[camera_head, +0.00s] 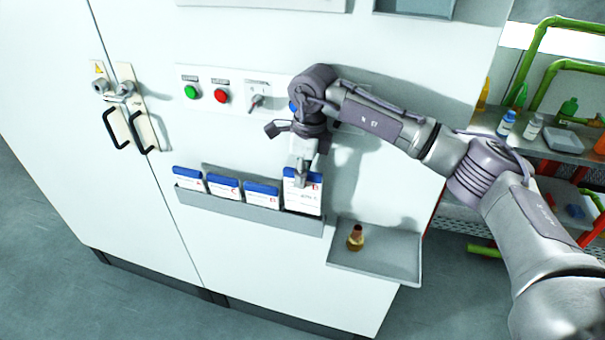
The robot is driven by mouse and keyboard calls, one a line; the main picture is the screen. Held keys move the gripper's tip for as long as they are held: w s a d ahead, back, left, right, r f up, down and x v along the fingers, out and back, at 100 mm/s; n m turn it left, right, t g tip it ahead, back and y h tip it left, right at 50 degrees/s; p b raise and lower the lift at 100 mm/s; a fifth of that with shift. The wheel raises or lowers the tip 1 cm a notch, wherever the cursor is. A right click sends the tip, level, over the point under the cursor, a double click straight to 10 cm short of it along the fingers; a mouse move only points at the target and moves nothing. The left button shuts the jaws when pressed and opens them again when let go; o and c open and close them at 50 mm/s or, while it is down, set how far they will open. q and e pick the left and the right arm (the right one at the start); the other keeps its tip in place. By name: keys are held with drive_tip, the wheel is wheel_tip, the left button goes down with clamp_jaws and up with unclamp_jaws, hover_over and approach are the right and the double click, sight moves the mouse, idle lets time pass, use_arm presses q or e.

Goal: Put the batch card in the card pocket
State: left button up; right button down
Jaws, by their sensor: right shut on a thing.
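A white card with a blue top (304,196) is at the right end of a grey card pocket (250,210) on the white cabinet front. It stands higher than the other cards, and its lower edge is at or behind the pocket's front wall. My right gripper (303,180) points down and is shut on the top of this card. Three similar blue-topped cards stand in the pocket to the left: one at the far left (187,180), one beside it (224,187) and one in the middle (262,195). My left gripper is not in view.
A grey shelf (390,258) holding a brass-coloured fitting (355,238) juts out to the right below the pocket. Above are a green button (191,92), a red button (221,96) and a switch (256,101). Black door handles (117,129) are at left. A bottle-filled rack stands at right.

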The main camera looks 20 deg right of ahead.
drive_tip(key=shift+s+f, duration=0.15)
drive_tip(key=shift+f, duration=0.2)
drive_tip(key=shift+r, duration=0.2)
drive_tip(key=shift+b, duration=0.6)
idle(1.3)
drive_tip(key=shift+d+f, duration=0.1)
drive_tip(key=shift+f+b, duration=0.25)
drive_tip(key=shift+b, duration=0.05)
drive_tip(key=shift+s+f, duration=0.1)
drive_tip(key=shift+f, duration=0.2)
drive_tip(key=shift+s, duration=0.1)
drive_tip(key=shift+r, duration=0.25)
